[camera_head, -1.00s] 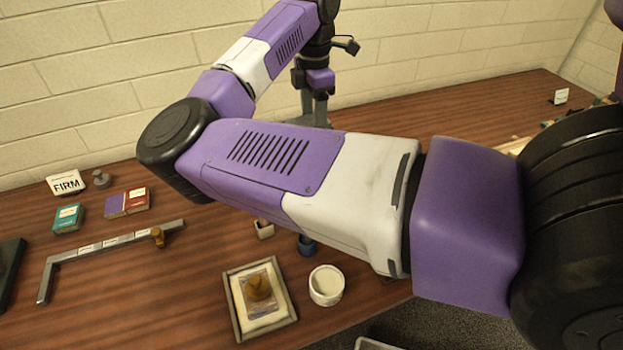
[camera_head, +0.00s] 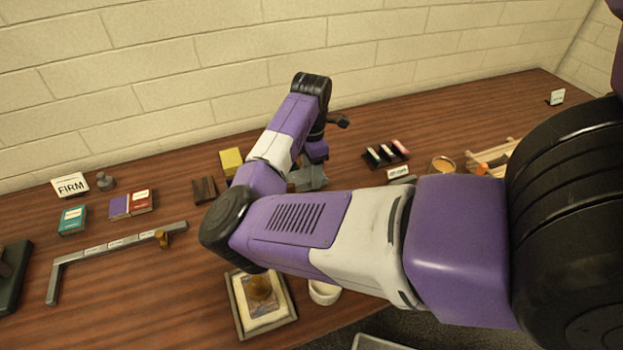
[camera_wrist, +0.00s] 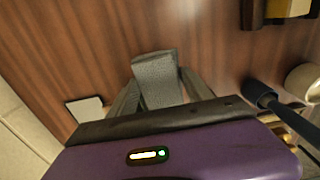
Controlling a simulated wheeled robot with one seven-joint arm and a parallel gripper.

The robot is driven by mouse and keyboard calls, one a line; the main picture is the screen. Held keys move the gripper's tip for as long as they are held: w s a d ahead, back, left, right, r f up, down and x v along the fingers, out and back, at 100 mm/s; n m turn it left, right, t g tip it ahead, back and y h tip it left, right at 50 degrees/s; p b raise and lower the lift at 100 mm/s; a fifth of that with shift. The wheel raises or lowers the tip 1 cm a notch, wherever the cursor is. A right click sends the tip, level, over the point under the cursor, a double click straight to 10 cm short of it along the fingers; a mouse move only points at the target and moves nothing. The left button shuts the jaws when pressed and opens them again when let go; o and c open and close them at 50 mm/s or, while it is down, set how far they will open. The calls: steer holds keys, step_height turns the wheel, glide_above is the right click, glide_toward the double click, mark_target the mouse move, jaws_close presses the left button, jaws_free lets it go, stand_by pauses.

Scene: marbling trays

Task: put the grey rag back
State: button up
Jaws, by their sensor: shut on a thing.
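In the wrist view the grey rag (camera_wrist: 156,82), a small pale grey woven piece, is between the fingers of my gripper (camera_wrist: 160,92). My gripper is shut on it. The rag sticks out past the fingertips, over the brown wooden table (camera_wrist: 110,38). In the head view my gripper (camera_head: 309,180) points down near the back middle of the table, to the right of a yellow block (camera_head: 231,160). There I cannot clearly tell the rag from the grey fingers.
A dark brown block (camera_head: 204,190) lies left of my gripper. A rack of coloured pieces (camera_head: 385,153) and an orange-filled bowl (camera_head: 443,165) stand to the right. A framed tray (camera_head: 240,308) and white pot (camera_head: 324,292) are in front. A FIRM sign (camera_head: 70,185) stands far left.

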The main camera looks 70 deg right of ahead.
steer(key=shift+f, duration=1.9)
steer(key=o, duration=1.3)
steer(key=shift+f, duration=0.1)
